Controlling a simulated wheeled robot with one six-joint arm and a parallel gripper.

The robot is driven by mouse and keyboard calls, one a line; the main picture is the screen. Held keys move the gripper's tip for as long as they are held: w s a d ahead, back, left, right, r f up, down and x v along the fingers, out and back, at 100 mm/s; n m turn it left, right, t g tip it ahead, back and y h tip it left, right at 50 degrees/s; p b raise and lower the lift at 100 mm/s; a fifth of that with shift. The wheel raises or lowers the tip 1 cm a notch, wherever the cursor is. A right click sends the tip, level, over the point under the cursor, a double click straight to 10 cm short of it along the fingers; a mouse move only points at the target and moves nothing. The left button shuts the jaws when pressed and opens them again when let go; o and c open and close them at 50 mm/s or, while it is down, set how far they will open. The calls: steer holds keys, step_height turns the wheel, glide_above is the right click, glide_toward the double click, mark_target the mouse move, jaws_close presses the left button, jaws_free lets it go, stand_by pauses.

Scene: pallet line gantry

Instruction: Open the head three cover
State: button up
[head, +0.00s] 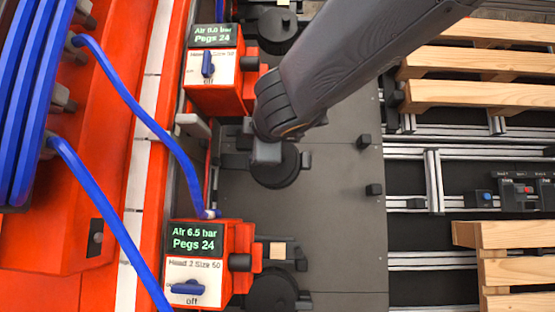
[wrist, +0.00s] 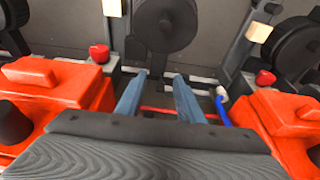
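My gripper (head: 266,152) reaches down between two red head units in the head view. In the wrist view its two blue-grey fingers (wrist: 160,77) are apart, with no object clearly clamped between them. A dark round disc (wrist: 166,22) with a short dark mount lies just beyond the fingertips. The disc also shows beside and below my gripper in the head view (head: 279,172). The upper head unit (head: 212,94) has a label too small to read surely. The lower unit (head: 205,268) reads Head 2. I cannot tell which part is the head three cover.
Blue hoses (head: 135,105) run along the left. Red housings (wrist: 55,85) flank my fingers in the wrist view. Wooden pallets (head: 480,93) and metal rails (head: 432,180) lie at the right. Flat grey plate (head: 340,205) lies open right of the discs.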

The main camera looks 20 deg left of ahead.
steer(key=s+d+r, duration=0.2)
steer(key=d, duration=0.6)
steer(key=shift+s+d, duration=0.2)
steer(key=shift+d, duration=0.15)
steer(key=d+f+m+g+h+b, duration=0.1)
steer(key=d+f+m+b, duration=0.1)
steer(key=d+f+m, duration=0.45)
steer(key=d+f+m+g+h+b, duration=0.15)
steer(key=d+f, duration=0.25)
steer(key=f, duration=0.6)
steer(key=d+f+m+g+b, duration=0.1)
steer(key=d+f+m+b, duration=0.2)
steer(key=d+f, duration=0.35)
steer(key=s+d+f+m+g+h+b, duration=0.2)
steer(key=s+d+f+m, duration=0.3)
steer(key=d+f, duration=0.3)
steer(key=s+d+f+m+g+h+b, duration=0.2)
steer(key=s+d+f+m, duration=0.4)
steer(key=d+f, duration=0.3)
step_height(320, 180, down, 4)
steer(key=shift+s+m+g+b, duration=0.15)
steer(key=shift+m+g+b, duration=0.3)
steer(key=shift+g, duration=0.4)
steer(key=shift+c, duration=0.4)
